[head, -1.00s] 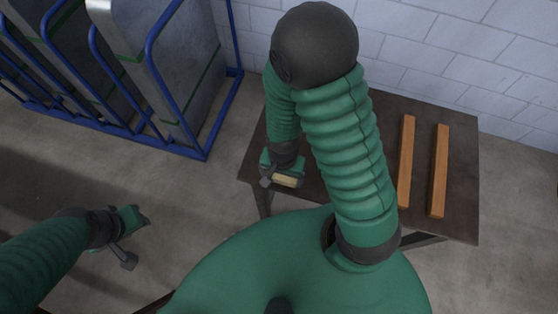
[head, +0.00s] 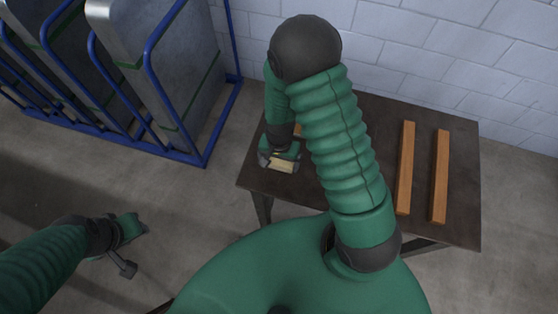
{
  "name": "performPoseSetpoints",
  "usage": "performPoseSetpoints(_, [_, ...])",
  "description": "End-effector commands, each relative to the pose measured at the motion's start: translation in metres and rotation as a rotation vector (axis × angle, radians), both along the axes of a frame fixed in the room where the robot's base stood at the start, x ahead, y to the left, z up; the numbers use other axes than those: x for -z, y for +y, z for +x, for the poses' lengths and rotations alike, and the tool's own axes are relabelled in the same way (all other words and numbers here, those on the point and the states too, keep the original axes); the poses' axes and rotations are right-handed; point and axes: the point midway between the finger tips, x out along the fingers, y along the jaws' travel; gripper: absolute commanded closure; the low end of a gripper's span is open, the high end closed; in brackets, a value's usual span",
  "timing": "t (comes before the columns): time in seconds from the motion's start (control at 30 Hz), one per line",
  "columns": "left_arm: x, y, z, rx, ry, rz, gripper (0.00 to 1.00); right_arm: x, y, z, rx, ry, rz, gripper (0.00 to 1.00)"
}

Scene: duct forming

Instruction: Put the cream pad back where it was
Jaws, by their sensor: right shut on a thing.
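The cream pad (head: 282,166) is a small pale block held in my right gripper (head: 279,160), which is shut on it. Both are over the left part of the dark table (head: 335,197); whether the pad touches the tabletop I cannot tell. My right arm and gripper hide part of the pad and the table behind. My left gripper (head: 137,247) is at the lower left, over the floor and away from the table, with its fingers spread and nothing between them.
Two long orange-brown wooden bars (head: 405,168) (head: 440,177) lie side by side on the table's right half. A blue rack (head: 205,150) with grey metal sheets stands at the upper left. A pale block wall (head: 440,60) is behind the table. Floor is clear between rack and table.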

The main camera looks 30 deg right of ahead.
Motion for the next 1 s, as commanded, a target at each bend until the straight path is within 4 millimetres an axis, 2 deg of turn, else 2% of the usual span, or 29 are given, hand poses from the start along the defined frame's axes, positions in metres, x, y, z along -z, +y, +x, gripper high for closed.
performPoseSetpoints(0.1, [0.0,0.0,0.0,0.0,0.0,0.0,0.64,0.001,0.0,0.0,0.0,0.0,0.0,0.0])
performPoseSetpoints(0.3, [0.0,0.0,0.0,0.0,0.0,0.0,0.64,0.0,0.0,0.0,0.0,0.0,0.0,0.0])
performPoseSetpoints(0.4, [-0.001,0.0,0.0,0.0,0.0,0.0,0.64,-0.007,0.0,0.001,-0.001,-0.001,0.0,0.0])
performPoseSetpoints(0.47, [-0.002,0.0,0.0,0.0,0.0,0.0,0.64,-0.016,0.0,0.001,-0.001,-0.005,-0.001,0.0])
performPoseSetpoints(0.8, [-0.01,0.0,0.0,0.0,0.0,0.0,0.64,-0.101,0.0,0.001,-0.002,-0.005,0.0,0.0])
performPoseSetpoints(1.0, [-0.012,0.0,0.0,0.0,0.0,0.0,0.64,-0.126,0.003,-0.002,-0.052,-0.014,0.001,0.0])
